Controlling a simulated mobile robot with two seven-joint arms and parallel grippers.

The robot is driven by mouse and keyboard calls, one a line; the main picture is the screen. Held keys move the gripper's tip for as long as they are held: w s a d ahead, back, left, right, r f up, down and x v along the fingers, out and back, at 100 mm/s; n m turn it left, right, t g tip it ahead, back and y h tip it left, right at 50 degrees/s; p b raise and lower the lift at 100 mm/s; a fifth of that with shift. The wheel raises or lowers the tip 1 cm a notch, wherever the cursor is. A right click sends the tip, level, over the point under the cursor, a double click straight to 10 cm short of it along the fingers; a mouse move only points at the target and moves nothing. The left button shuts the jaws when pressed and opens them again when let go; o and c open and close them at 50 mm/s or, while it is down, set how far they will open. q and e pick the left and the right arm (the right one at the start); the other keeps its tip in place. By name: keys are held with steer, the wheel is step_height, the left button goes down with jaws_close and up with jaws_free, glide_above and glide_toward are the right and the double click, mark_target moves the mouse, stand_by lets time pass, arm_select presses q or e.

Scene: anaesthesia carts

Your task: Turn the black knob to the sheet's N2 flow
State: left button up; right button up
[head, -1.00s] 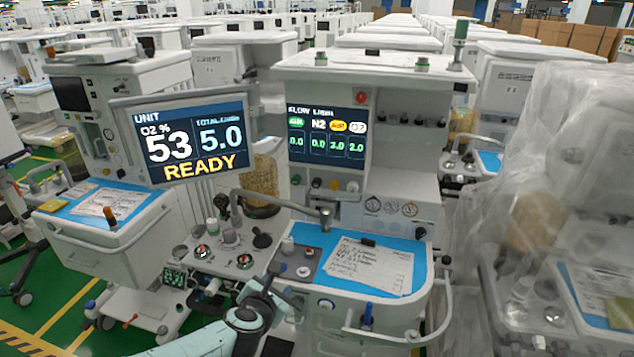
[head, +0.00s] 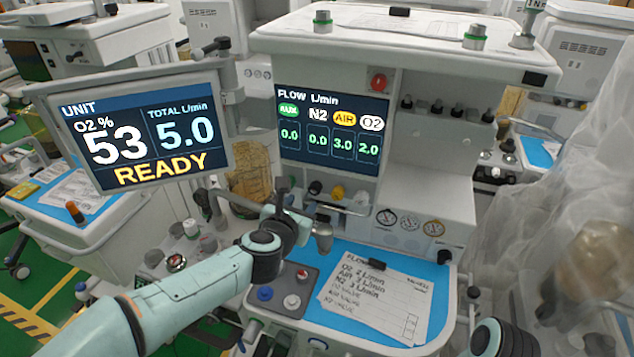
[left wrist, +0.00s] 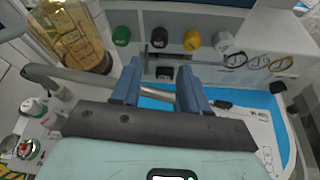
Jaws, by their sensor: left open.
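The black knob (left wrist: 159,38) sits in a row between a green knob (left wrist: 121,36) and a yellow knob (left wrist: 192,40) in the left wrist view. In the head view the black knob (head: 315,188) is under the flow screen (head: 333,130), which reads N2 0.0, AIR 3.0, O2 2.0. My left gripper (left wrist: 160,85) is open and empty, its two fingers pointing at the panel below the black knob, apart from it. The paper sheet (head: 375,305) lies on the blue worktop; its N2 line seems to read 3 L/min, but is small. My right gripper is out of view.
A white knob (left wrist: 223,41) is right of the yellow one. A metal pipe arm (head: 322,236) ends close to my left gripper. The unit screen (head: 145,135) reads 53, 5.0, READY. A plastic-wrapped machine (head: 580,220) stands at right.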

mark_target(314, 190)
arm_select(q)
steer(key=p+x, duration=0.2)
steer(key=x, duration=1)
steer(key=shift+w+d+f, duration=0.15)
steer(key=shift+w, duration=0.15)
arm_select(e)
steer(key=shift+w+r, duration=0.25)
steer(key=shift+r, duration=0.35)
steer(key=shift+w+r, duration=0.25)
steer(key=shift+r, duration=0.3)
arm_select(q)
steer(key=c, duration=0.8)
